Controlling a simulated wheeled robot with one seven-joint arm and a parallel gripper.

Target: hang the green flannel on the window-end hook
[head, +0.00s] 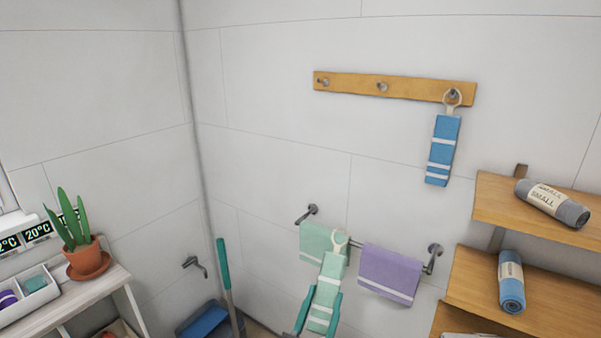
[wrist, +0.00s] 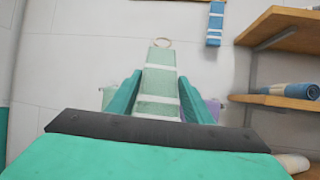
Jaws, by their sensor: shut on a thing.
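The green flannel (head: 327,285) is pale green with white bands and a cream loop at its top end. My gripper (head: 319,312), with teal fingers, is shut on the flannel's lower part, and the loop end points up and away. In the wrist view the flannel (wrist: 160,88) lies between my fingers (wrist: 154,97), its loop free against the wall. A wooden hook rail (head: 350,84) is on the wall above. Its left hook (head: 322,81), at the window end, is bare, as is the middle hook (head: 381,87). A blue flannel (head: 442,150) hangs by its loop on the right hook (head: 453,95).
A metal towel bar (head: 433,259) behind my gripper carries a mint towel (head: 312,240) and a purple towel (head: 390,272). Wooden shelves (head: 500,209) with rolled towels stand at right. A potted plant (head: 86,258) stands at left. The wall between bar and hook rail is clear.

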